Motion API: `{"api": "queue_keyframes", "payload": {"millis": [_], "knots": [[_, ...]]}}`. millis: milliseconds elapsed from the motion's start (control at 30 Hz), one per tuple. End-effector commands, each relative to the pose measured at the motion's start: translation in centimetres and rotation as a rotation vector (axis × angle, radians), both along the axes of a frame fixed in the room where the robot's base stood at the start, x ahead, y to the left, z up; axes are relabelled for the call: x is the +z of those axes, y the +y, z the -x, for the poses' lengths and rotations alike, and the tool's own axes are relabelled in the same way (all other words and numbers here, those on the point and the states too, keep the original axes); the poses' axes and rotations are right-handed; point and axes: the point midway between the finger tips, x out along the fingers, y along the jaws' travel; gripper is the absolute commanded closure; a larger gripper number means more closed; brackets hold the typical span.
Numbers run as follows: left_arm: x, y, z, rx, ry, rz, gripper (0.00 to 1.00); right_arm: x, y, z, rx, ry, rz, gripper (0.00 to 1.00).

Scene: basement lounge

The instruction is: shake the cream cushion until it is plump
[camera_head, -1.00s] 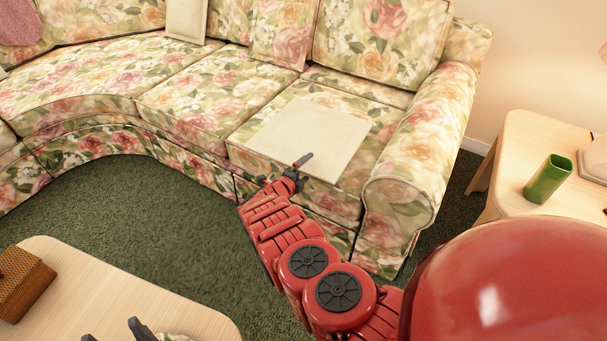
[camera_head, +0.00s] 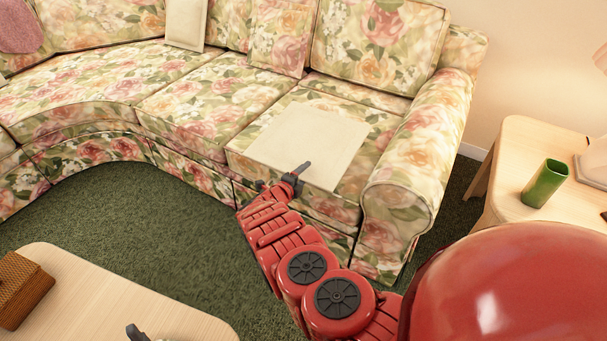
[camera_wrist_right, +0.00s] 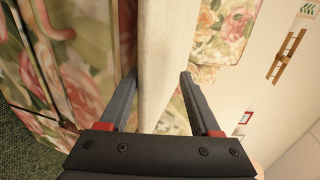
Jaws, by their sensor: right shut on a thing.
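The cream cushion (camera_head: 312,140) lies flat on the seat at the right end of the floral sofa, near the armrest. My right gripper (camera_head: 296,175) is at the cushion's front edge, by the front of the seat. In the right wrist view the cushion (camera_wrist_right: 167,50) runs edge-on between the two dark fingers of the right gripper (camera_wrist_right: 160,95), which is shut on it. My left gripper (camera_head: 138,332) shows only as a dark fingertip at the bottom edge, over the light wooden table; its jaw state cannot be made out.
The floral sofa (camera_head: 110,80) curves to the left and holds a second cream cushion (camera_head: 186,22) at its back. A side table (camera_head: 515,150) with a green vase (camera_head: 545,183) stands right. A low wooden table (camera_head: 90,300) with a woven box (camera_head: 22,290) is front left.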

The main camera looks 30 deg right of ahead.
Motion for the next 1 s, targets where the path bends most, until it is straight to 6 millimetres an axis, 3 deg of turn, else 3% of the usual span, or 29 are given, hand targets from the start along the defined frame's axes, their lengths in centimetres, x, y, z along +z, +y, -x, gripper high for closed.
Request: {"api": "queue_keyframes", "payload": {"millis": [33,367,1000], "knots": [[-0.2,0.0,0.0,0.000,0.000,0.000,0.32,-1.1,-0.1,0.6,-0.003,0.016,-0.012,1.00],[0.2,0.0,0.0,0.000,0.000,0.000,0.32,-1.0,-0.1,0.7,-0.002,0.019,-0.013,1.00],[7.5,0.0,0.0,0.000,0.000,0.000,0.32,5.1,2.8,1.9,0.002,0.011,-0.010,1.00]]}}
